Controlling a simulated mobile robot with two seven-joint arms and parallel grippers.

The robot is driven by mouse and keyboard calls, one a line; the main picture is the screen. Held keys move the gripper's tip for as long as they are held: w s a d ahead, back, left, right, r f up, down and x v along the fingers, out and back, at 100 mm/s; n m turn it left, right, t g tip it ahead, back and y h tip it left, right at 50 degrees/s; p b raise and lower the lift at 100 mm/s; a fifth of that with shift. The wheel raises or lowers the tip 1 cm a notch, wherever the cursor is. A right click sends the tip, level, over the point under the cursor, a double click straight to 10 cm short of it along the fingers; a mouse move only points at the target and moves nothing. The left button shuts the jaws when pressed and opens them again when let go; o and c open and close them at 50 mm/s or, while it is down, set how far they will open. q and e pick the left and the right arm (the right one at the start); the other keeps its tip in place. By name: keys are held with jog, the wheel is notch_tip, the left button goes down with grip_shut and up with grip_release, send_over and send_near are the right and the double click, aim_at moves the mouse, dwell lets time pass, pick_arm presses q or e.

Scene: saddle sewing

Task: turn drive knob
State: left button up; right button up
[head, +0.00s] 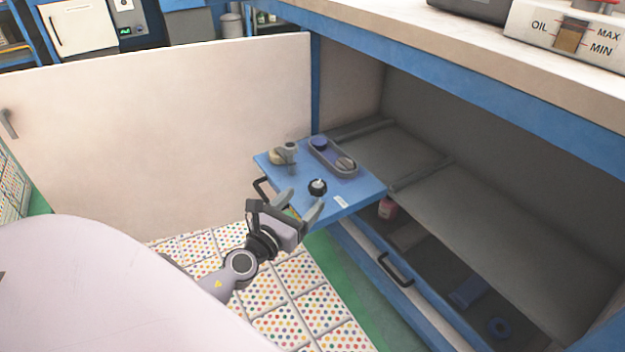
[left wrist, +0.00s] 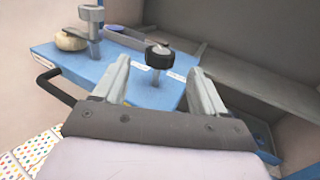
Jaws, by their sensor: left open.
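A black drive knob (head: 317,187) with a light pointer on top stands on the blue pull-out board (head: 352,193). In the left wrist view the knob (left wrist: 159,57) sits on a short metal shaft, ahead of and between my fingertips. My left gripper (head: 302,204) is open just in front of the knob, at the board's near edge. In the left wrist view its two grey fingers (left wrist: 160,80) are spread wide with nothing between their pads that I can see gripped. My right gripper is not in view.
On the board are a grey post with a beige spool (head: 280,155) and a grey oval tray (head: 333,158) holding small items. A black handle (head: 262,188) sticks out at its left edge. An open drawer (head: 430,270) lies below. A large pale door panel (head: 160,130) stands to the left.

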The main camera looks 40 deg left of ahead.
aim_at(313, 191)
pick_arm(q)
jog(key=shift+w+a, duration=0.15)
jog(key=shift+w, duration=3.4)
